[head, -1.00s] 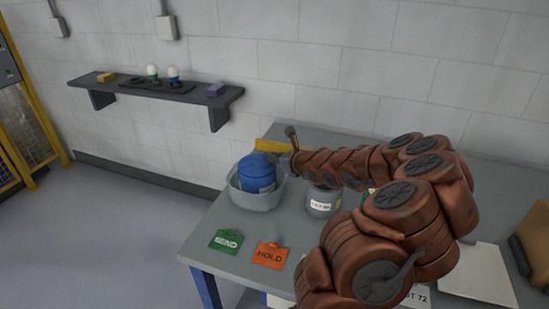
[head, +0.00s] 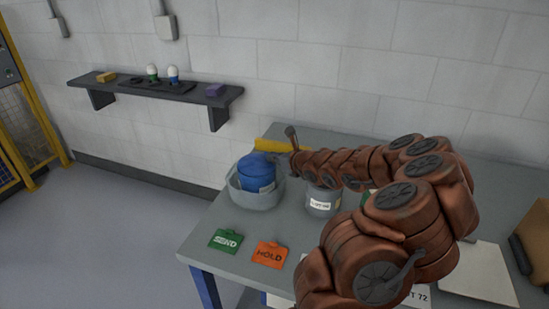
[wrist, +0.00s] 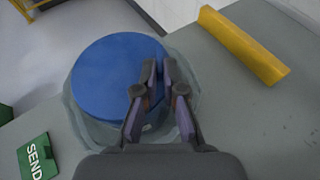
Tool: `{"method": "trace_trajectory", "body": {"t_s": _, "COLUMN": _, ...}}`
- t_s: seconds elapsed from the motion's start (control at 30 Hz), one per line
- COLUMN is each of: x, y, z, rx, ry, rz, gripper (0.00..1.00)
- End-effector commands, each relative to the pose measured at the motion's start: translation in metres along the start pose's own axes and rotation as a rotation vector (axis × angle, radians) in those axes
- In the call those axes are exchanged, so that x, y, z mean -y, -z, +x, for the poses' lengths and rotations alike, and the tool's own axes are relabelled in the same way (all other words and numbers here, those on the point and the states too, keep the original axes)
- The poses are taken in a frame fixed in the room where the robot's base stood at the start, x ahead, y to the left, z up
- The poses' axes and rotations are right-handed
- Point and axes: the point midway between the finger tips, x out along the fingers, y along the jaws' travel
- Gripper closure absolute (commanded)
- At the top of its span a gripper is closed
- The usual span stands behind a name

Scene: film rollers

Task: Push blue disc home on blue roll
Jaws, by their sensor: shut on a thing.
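The blue roll (head: 257,180) stands in a grey round tub (head: 244,199) near the left end of the table. The blue disc (head: 258,161) sits on top of the roll; it fills much of the wrist view as a flat blue circle (wrist: 105,75). My gripper (wrist: 159,66) reaches in from the right, its fingers close together at the disc's right edge. It is shut on the blue disc in the head view (head: 284,163). Whether the disc lies flush on the roll is too small to tell, and the contact is partly hidden by the fingers.
A yellow bar (head: 280,146) lies behind the tub. A grey labelled tub (head: 321,202) stands to its right, under my arm. A green SEND card (head: 225,241) and an orange HOLD card (head: 270,255) lie in front. A wall shelf (head: 165,92) holds small items.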

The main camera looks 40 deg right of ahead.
Motion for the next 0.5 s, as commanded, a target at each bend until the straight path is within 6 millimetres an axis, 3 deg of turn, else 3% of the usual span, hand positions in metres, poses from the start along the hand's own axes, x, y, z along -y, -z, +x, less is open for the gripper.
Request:
{"method": "trace_trajectory", "body": {"t_s": 0.07, "x": -0.0017, "y": 0.0053, "z": 0.0017, "rx": -0.011, "ry": -0.003, "rz": 0.000, "gripper": 1.00}}
{"method": "trace_trajectory", "body": {"t_s": 0.1, "x": -0.0018, "y": 0.0054, "z": 0.0017, "rx": -0.011, "ry": -0.003, "rz": 0.000, "gripper": 0.91}}
{"method": "trace_trajectory", "body": {"t_s": 0.37, "x": -0.0015, "y": 0.0050, "z": 0.0015, "rx": -0.010, "ry": -0.003, "rz": 0.000, "gripper": 0.64}}
{"method": "trace_trajectory", "body": {"t_s": 0.5, "x": -0.0009, "y": 0.0047, "z": 0.0012, "rx": -0.009, "ry": -0.002, "rz": 0.000, "gripper": 0.63}}
